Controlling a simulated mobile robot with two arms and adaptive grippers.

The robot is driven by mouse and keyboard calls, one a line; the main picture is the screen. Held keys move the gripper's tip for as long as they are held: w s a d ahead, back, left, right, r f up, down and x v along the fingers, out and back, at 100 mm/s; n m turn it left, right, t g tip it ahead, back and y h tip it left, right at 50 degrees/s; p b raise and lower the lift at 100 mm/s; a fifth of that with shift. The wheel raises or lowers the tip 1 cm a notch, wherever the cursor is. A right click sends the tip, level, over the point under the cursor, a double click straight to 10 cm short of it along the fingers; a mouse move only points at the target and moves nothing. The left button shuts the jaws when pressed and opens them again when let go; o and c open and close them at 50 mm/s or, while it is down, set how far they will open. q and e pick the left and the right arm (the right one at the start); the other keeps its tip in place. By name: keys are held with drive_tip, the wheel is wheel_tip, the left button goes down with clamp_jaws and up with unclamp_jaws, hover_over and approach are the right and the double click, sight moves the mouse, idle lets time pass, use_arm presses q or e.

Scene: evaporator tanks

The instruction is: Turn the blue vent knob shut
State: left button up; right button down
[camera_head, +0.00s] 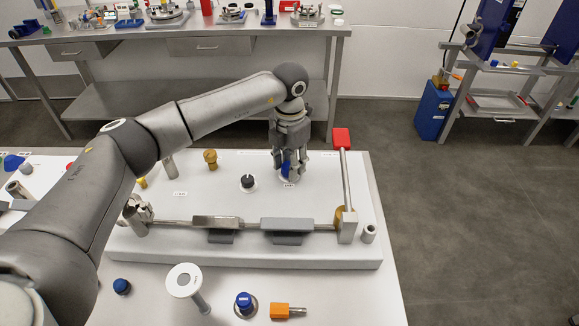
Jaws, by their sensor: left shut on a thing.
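The blue vent knob (287,169) stands on the white panel (330,250), toward its back edge, with a small label at its foot. My left gripper (291,168) points straight down over it and is shut on it. The fingers hide much of the knob, so its turn angle cannot be read. My right gripper does not show in this view.
A black knob (248,182) stands just left of my gripper. A lever with a red handle (341,138) rises close on the right. A rail with grey blocks (286,226) runs along the panel's front. A blue-capped knob (244,300) and an orange-handled piece (283,310) are nearer.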

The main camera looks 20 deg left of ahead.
use_arm(q)
drive_tip(key=n+b, duration=0.1)
drive_tip(key=n, duration=0.3)
drive_tip(key=shift+w+n+b, duration=0.1)
drive_tip(key=shift+n+b, duration=0.2)
drive_tip(key=shift+b, duration=0.05)
drive_tip(key=n+b, duration=0.1)
drive_tip(key=n, duration=0.3)
drive_tip(key=shift+r+n, duration=0.1)
drive_tip(key=shift+n, duration=0.2)
drive_tip(key=n+b, duration=0.1)
drive_tip(key=n, duration=0.3)
drive_tip(key=shift+a+n, duration=0.1)
drive_tip(key=shift+n, duration=0.2)
drive_tip(key=shift+r+n+b, duration=0.15)
drive_tip(key=shift+n+b, duration=0.3)
drive_tip(key=shift+n, duration=1.55)
drive_tip(key=o, duration=1)
drive_tip(key=shift+o, duration=0.2)
